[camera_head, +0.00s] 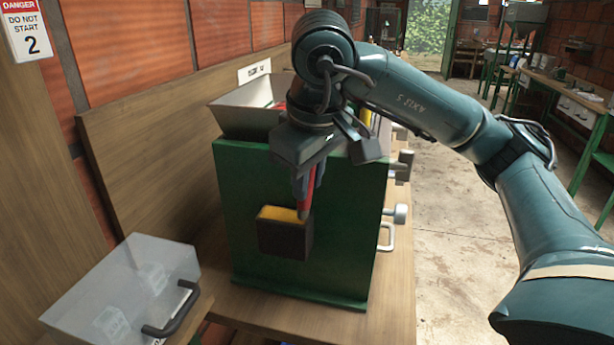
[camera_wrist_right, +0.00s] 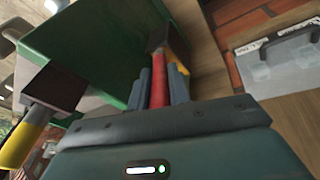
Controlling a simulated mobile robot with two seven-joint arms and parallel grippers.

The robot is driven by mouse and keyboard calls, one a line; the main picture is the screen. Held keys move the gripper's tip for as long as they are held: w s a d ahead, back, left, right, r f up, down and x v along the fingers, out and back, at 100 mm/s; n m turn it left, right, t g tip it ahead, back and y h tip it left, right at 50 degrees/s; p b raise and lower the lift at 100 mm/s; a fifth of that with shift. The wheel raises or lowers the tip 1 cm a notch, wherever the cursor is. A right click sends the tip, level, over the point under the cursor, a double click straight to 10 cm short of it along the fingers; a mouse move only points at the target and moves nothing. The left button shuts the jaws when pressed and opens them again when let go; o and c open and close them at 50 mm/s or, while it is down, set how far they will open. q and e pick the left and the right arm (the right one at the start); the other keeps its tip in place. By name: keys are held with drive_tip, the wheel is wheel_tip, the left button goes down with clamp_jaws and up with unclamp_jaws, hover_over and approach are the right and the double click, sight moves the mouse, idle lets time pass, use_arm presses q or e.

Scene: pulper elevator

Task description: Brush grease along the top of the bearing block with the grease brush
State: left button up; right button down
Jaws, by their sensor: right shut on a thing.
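The bearing block (camera_head: 283,238) is a dark block on the front face of the green housing (camera_head: 345,225). Its top is yellow over most of its length. My right gripper (camera_head: 307,178) points down above the block's right end and is shut on the red-handled grease brush (camera_head: 303,198). The brush's lower end meets or nearly meets the right end of the block's top; exact contact is unclear. In the right wrist view the red handle (camera_wrist_right: 158,85) stands between the fingers, with a yellow strip just beyond. My left gripper is not in view.
A grey hopper tray (camera_head: 240,120) with red things inside sits on the housing. A clear cover with a dark handle (camera_head: 172,318) lies at lower left. Knobs (camera_head: 400,213) stick out on the housing's right side. A wooden board and brick wall stand behind at left.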

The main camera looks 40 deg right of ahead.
drive_tip(key=shift+f, duration=0.25)
drive_tip(key=p+v, duration=0.4)
drive_tip(key=v, duration=0.1)
drive_tip(key=shift+w+a+r+p, duration=0.2)
drive_tip(key=shift+w+a+p, duration=0.05)
drive_tip(key=shift+w+p, duration=0.05)
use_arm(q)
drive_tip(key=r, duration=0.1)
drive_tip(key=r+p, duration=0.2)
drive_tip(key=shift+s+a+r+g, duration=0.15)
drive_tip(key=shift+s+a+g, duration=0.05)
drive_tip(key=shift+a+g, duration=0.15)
use_arm(e)
drive_tip(key=shift+v, duration=1.15)
drive_tip(key=shift+w+a, duration=0.1)
drive_tip(key=shift+a, duration=0.05)
